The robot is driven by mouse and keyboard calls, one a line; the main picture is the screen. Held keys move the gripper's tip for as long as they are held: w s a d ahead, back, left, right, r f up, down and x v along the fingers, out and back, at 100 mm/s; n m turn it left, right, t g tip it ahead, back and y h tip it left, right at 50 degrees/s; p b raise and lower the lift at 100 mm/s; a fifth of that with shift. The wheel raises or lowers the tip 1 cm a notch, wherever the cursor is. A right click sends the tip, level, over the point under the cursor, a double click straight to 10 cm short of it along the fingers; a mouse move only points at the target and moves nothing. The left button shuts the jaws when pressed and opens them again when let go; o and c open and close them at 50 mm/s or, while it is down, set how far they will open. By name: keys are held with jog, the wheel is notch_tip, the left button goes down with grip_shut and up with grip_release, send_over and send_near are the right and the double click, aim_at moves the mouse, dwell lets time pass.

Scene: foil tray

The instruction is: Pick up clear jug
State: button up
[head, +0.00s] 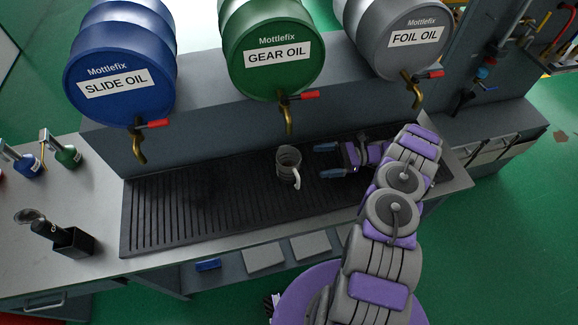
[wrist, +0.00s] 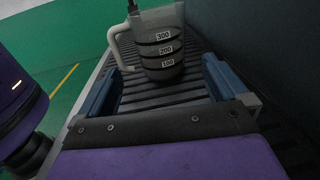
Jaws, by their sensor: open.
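The clear jug (head: 288,160) stands upright on the black ribbed drip tray (head: 150,215), below the green drum's tap. Its pale handle points toward the front of the bench. In the wrist view the jug (wrist: 165,50) shows black bands marked 300, 200 and 100, with its handle on the left. My gripper (head: 324,160) is to the right of the jug in the head view, with its blue fingers pointing at it. The gripper (wrist: 165,95) is open and empty. The jug stands ahead of the fingertips, apart from them.
Blue (head: 120,65), green (head: 268,50) and grey (head: 402,38) oil drums sit above the tray, their taps hanging over it. A dark back wall borders the tray. The tray left of the jug is clear. A black holder (head: 72,242) stands at the left.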

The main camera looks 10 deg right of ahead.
aim_at(289, 165)
jog(key=a, duration=0.4)
jog(key=a+b, duration=0.1)
jog(key=a, duration=0.3)
jog(key=w+a+b, duration=0.1)
jog(key=a, duration=0.3)
jog(key=shift+a+r, duration=0.1)
jog(key=shift+a, duration=0.05)
jog(key=c, duration=0.9)
